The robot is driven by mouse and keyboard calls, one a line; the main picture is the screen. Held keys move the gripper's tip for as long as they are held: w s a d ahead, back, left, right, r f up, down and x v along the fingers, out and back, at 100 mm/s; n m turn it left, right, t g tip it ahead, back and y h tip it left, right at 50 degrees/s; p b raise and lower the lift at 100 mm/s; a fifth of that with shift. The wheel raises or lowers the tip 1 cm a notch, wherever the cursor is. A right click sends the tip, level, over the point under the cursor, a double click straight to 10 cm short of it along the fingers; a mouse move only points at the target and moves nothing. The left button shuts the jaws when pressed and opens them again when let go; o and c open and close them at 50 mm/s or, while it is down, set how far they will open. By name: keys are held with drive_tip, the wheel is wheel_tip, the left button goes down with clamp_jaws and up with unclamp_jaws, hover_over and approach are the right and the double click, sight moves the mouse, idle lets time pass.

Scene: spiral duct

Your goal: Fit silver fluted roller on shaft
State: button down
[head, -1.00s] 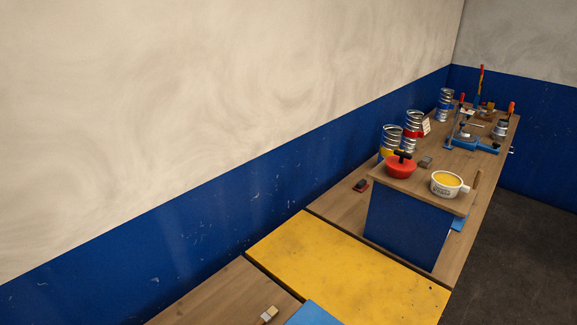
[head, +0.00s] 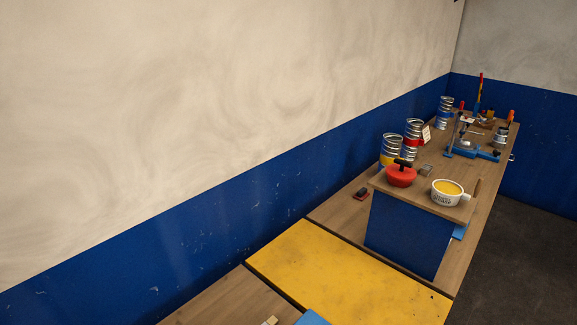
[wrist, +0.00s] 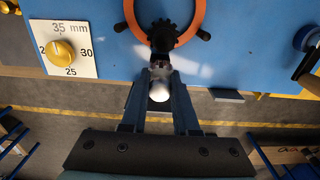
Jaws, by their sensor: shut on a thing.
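In the wrist view, my gripper (wrist: 160,78) is shut on a small silver piece with a pale rounded end (wrist: 159,92), which I take to be the silver fluted roller. Its flutes cannot be made out. Just beyond the fingertips is a black toothed wheel (wrist: 162,37) inside an orange ring (wrist: 183,32) with black knobs, on a blue panel (wrist: 235,50). I cannot tell whether the held piece touches the black wheel. No shaft can be clearly picked out. My gripper does not show in the head view.
A white dial plate (wrist: 67,47) with a yellow knob, marked in mm, is left of the orange ring. The head view shows a bench with a yellow mat (head: 345,275), a red pot (head: 400,177), a white pot (head: 446,193) and spiral metal ducts (head: 392,148).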

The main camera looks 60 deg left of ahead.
drive_tip(key=shift+f, duration=0.2)
drive_tip(key=shift+f, duration=0.3)
drive_tip(key=shift+f, duration=0.7)
idle(2.0)
drive_tip(key=shift+c, duration=1.4)
unclamp_jaws()
drive_tip(key=shift+r, duration=4)
